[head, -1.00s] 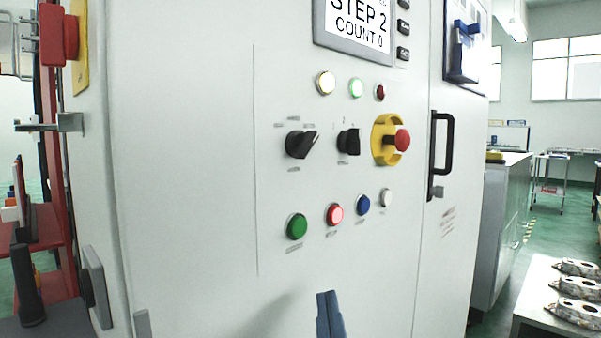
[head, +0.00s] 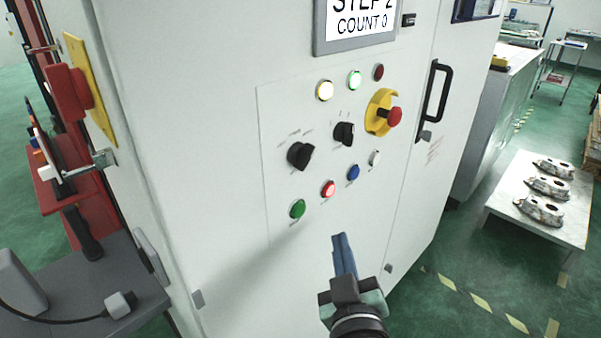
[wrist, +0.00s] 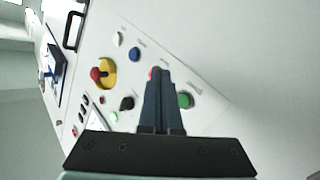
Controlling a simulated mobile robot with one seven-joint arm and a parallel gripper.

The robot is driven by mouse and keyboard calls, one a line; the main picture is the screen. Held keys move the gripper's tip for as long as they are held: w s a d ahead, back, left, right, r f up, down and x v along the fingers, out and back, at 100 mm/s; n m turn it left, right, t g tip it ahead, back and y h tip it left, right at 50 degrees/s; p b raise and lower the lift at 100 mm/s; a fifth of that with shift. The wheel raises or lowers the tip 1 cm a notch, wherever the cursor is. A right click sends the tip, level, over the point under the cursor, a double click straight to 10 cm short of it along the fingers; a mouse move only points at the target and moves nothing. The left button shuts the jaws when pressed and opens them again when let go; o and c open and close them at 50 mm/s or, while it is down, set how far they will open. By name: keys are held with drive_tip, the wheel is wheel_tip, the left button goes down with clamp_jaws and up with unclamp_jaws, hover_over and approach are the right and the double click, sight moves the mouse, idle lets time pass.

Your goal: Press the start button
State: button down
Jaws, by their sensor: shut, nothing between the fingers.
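The control panel is on a white cabinet (head: 235,180). A green button (head: 297,209) sits at the lower left of the bottom row, beside a lit red button (head: 328,189), a blue button (head: 352,172) and a white one (head: 375,158). Their labels are too small to read. My gripper (head: 339,237) is shut and empty, below and right of the green button in the head view, apart from it there. In the wrist view, the closed fingers (wrist: 153,72) point at the panel, overlapping part of the red button, with the green button (wrist: 185,100) just right of them.
A screen (head: 360,22) reads "STEP 2, COUNT 0". A black door handle (head: 436,92) projects at right. A white table (head: 505,205) holds castings.

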sight(298, 209)
drive_tip(key=s+d+r+g+p, duration=0.2)
drive_tip(key=s+r+g+p, duration=0.1)
drive_tip(key=p, duration=1.4)
drive_tip(key=shift+s+r+n+p, duration=0.35)
drive_tip(key=shift+s+r, duration=0.3)
drive_tip(key=shift+s, duration=0.3)
drive_tip(key=w+a+p, duration=0.6)
drive_tip(key=shift+w, duration=0.15)
drive_tip(key=shift+a, duration=0.1)
drive_tip(key=shift+w+a, duration=0.1)
idle(0.8)
drive_tip(key=shift+w+a, duration=0.15)
drive_tip(key=shift+w, duration=0.05)
